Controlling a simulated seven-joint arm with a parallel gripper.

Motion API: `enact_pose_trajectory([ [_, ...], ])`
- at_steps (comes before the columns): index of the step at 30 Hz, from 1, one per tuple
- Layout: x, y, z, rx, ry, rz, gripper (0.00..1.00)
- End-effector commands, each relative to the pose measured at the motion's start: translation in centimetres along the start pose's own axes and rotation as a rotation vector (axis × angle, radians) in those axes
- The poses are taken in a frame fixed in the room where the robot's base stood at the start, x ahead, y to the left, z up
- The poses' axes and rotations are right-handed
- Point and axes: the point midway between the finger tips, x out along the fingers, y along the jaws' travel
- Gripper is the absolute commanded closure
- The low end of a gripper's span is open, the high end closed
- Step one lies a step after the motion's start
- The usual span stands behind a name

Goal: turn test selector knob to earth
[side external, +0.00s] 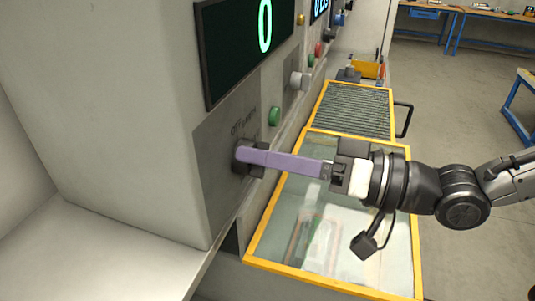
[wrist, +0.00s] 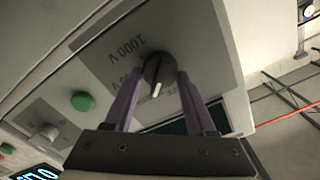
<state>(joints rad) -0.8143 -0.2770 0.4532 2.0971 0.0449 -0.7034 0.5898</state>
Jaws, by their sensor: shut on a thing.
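The test selector knob (side external: 241,157) is a dark round knob on a grey panel at the lower left of the station front. Lettering above it in the side view is only partly legible, like "OFF" and "EARTH". In the wrist view the knob (wrist: 158,66) shows a white pointer mark toward the bottom of the picture. "1000 V" and a partly hidden voltage label appear upside down beside it. My gripper (side external: 247,156) reaches in from the right, its purple fingers at the knob. In the wrist view one finger stands on each side of the knob, shut on it.
A green button (side external: 274,116) and a grey knob (side external: 299,80) sit further along the panel. A display (side external: 240,40) reading 0 is above. A yellow-framed clear cover (side external: 330,277) lies below my gripper, with a ribbed, yellow-framed tray (side external: 350,110) behind it.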

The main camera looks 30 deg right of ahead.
Motion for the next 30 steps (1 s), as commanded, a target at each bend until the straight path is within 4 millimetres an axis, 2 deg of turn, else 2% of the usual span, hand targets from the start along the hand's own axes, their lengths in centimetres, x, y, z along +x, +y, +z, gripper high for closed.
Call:
enact_pose_trajectory([
  [16, -0.03, 0.08, 0.1, 0.024, -0.003, 0.002, 1.0],
  [17, -0.03, 0.08, 0.1, 0.024, -0.003, 0.002, 0.39],
  [18, -0.03, 0.08, 0.1, 0.024, -0.003, 0.002, 0.31],
  [21, -0.02, 0.06, 0.07, 0.024, -0.002, 0.001, 0.14],
  [30, -0.01, 0.02, 0.03, 0.024, -0.001, 0.0, 0.14],
])
